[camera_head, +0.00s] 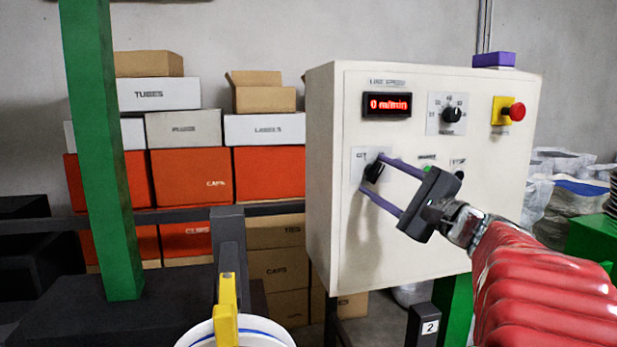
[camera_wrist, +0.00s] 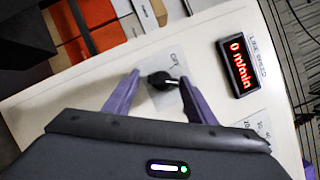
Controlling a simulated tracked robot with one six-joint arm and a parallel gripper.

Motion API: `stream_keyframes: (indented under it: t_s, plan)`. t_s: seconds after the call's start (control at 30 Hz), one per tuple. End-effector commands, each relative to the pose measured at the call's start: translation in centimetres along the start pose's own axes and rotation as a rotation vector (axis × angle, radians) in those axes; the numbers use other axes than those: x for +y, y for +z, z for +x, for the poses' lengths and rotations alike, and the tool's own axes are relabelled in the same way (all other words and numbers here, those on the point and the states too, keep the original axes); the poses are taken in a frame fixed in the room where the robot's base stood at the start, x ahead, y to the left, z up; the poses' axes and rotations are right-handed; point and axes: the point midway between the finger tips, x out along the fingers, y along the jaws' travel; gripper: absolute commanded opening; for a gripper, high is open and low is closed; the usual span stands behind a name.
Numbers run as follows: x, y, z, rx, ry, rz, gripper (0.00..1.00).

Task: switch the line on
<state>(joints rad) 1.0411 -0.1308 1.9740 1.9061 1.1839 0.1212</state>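The white control panel (camera_head: 331,230) stands in front of me. Its black rotary switch (camera_head: 373,172) sits on a light plate lettered "OFF" at the lower left of the panel face. In the wrist view the switch (camera_wrist: 163,80) shows between my fingers, its knob lying across the plate. My gripper (camera_head: 370,172) is open, with one purple finger above the switch and one below it. In the wrist view my gripper (camera_wrist: 158,82) has gaps on both sides of the knob. The line speed display (camera_head: 387,104) reads "0 m/min" in red.
A black speed knob (camera_head: 452,114) and a red emergency button (camera_head: 517,111) on yellow sit at the upper right of the panel. Smaller controls beside my gripper are partly hidden. A green post (camera_head: 100,140) and stacked boxes (camera_head: 190,176) stand left. A white bucket (camera_head: 255,333) is below.

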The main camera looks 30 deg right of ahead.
Motion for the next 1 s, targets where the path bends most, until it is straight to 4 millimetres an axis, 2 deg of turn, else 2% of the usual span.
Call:
stream_keyframes:
  t_s: [0.47,1.0]
  plan:
    - [-0.3,0.0,-0.7,0.002,-0.006,-0.003,0.55]
    - [-0.2,-0.1,-7.2,0.005,-0.005,-0.003,0.55]
